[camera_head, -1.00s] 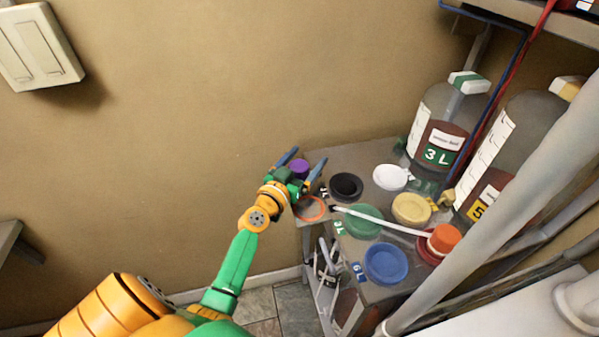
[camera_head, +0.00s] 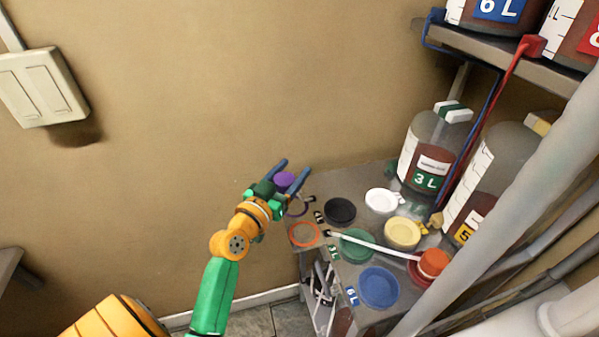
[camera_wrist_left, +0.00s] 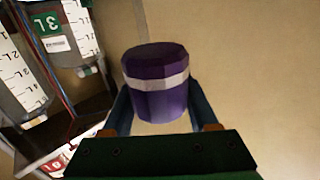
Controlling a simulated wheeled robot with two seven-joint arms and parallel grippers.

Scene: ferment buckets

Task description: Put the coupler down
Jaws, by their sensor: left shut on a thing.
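The coupler looks like a purple cylinder (camera_head: 284,180) with a pale band, which shows in the left wrist view (camera_wrist_left: 157,97). My left gripper (camera_head: 293,168) is shut on it, one blue finger on each side. In the head view it is by the table's back left corner, in front of the tan wall. My right gripper is not in view.
The grey table (camera_head: 345,178) bears an orange ring (camera_head: 303,234), a dark ring (camera_head: 298,206) and black (camera_head: 340,212), white (camera_head: 381,201), green (camera_head: 357,246), yellow (camera_head: 402,233) and blue (camera_head: 379,288) round pieces. A white tube crosses them. Bottles stand at the back right.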

